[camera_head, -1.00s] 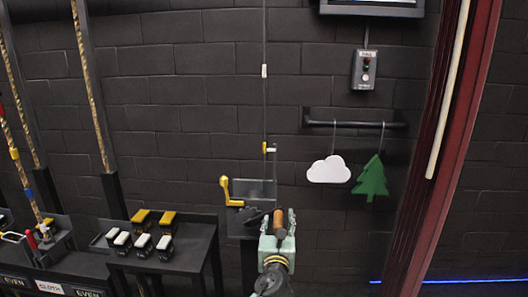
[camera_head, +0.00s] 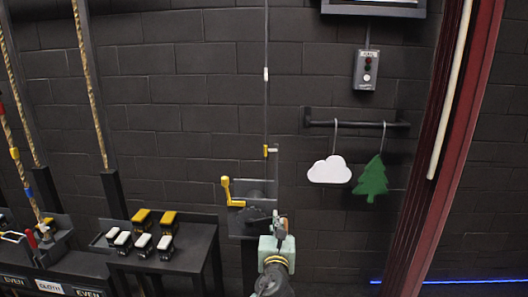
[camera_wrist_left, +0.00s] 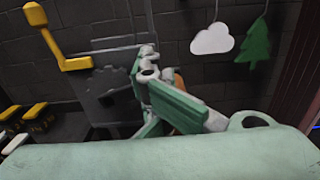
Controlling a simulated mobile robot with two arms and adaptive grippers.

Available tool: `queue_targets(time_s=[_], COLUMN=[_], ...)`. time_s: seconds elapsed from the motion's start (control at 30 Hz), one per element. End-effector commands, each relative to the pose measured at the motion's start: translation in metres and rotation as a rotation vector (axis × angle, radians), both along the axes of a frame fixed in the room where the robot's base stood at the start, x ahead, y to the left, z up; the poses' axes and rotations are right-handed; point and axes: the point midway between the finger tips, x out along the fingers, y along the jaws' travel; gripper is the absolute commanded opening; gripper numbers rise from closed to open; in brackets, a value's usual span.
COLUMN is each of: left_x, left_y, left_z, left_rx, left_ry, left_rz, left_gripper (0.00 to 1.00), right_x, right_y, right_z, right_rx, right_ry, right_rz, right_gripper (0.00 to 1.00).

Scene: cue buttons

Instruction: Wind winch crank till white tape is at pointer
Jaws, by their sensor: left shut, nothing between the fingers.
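The winch (camera_head: 240,222) is a dark grey unit with gears low on the wall. A yellow lever (camera_head: 227,190) stands up at its left; it also shows in the wrist view (camera_wrist_left: 52,45). A thin cable rises from the winch with white tape (camera_head: 266,74) high on it. A small yellow pointer (camera_head: 265,152) sits by the cable well below the tape. My left gripper (camera_head: 279,222) is shut and empty in front of the winch's right side. In the wrist view its fingers (camera_wrist_left: 148,65) partly hide the orange-brown crank grip (camera_wrist_left: 179,86). My right gripper is not in view.
A white cloud (camera_head: 330,170) and a green tree (camera_head: 371,180) hang from a wall bar (camera_head: 355,123) to the right. A table (camera_head: 190,246) with black, white and yellow blocks stands left of the winch. A button box (camera_head: 366,70) is above.

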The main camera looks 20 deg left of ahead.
Motion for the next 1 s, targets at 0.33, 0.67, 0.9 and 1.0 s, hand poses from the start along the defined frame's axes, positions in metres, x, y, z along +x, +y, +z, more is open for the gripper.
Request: queue_targets(time_s=[0.33, 0.67, 0.9, 1.0], left_x=[0.000, 0.000, 0.000, 0.000], left_y=[-0.005, -0.003, -0.002, -0.001], left_z=[-0.013, -0.060, -0.058, -0.060], left_rx=[-0.004, -0.002, -0.001, -0.001], left_ry=[0.000, 0.004, 0.005, 0.005], left_rz=[-0.011, -0.006, -0.003, -0.002], left_gripper=[0.00, 0.00, 0.00, 0.00], right_x=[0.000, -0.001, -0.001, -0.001], right_y=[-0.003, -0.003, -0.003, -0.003], right_z=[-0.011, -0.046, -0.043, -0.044], right_rx=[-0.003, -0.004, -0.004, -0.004], right_ry=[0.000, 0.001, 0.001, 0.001], right_rz=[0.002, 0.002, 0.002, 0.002], right_gripper=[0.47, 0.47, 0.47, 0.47])
